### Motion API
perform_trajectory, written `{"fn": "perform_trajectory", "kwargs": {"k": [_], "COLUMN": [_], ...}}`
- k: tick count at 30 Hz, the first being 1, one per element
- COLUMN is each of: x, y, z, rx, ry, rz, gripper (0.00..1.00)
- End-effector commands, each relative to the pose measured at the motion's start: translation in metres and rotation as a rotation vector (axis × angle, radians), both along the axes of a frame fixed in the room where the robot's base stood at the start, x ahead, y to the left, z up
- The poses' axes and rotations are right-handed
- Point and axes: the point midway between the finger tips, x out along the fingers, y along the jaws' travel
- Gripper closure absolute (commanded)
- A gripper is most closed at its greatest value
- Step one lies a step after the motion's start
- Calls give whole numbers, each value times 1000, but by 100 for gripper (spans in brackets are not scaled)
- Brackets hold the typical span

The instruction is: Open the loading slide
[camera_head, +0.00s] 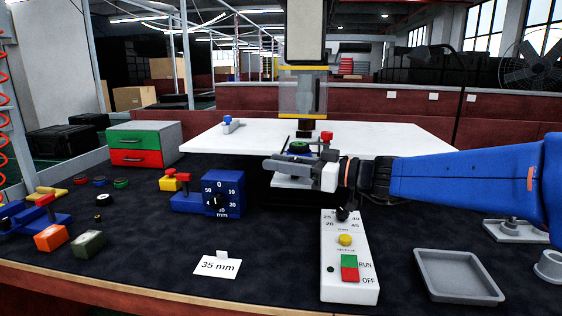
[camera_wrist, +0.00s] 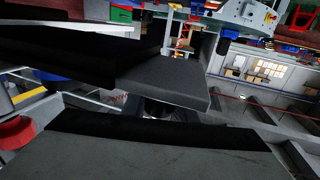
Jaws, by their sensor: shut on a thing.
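The loading slide (camera_head: 291,182) is a light grey plate at the front edge of the white table, under the machine's clear guard. A green-topped round part (camera_head: 299,147) shows just above my fingers, and a red knob (camera_head: 326,136) stands behind them. My gripper (camera_head: 282,165) reaches in from the right, at the slide, with its fingers shut on part of it. The exact held spot is hidden by the fingers. In the wrist view my gripper (camera_wrist: 165,107) shows as two large grey fingers with dark pads, and a red round part (camera_wrist: 14,132) sits at the left edge.
A white control box (camera_head: 350,270) with a dial and RUN/OFF switch stands just below my gripper. A blue dial block (camera_head: 222,194) is to the left, a grey tray (camera_head: 457,275) to the right. A "35 mm" card (camera_head: 218,266) lies in front. The dark mat around the card is mostly clear.

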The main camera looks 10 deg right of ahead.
Motion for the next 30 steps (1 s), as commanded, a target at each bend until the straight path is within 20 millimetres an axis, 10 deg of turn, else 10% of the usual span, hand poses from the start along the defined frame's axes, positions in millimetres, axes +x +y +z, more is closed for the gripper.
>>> {"fn": "perform_trajectory", "kwargs": {"k": [8,9,11,30], "x": [0,0,0,-13], "y": [0,0,0,-22], "z": [0,0,0,1], "rx": [0,0,0,0], "ry": [0,0,0,-2], "rz": [-1,-1,-1,-4], "gripper": [100,67,56,56]}}
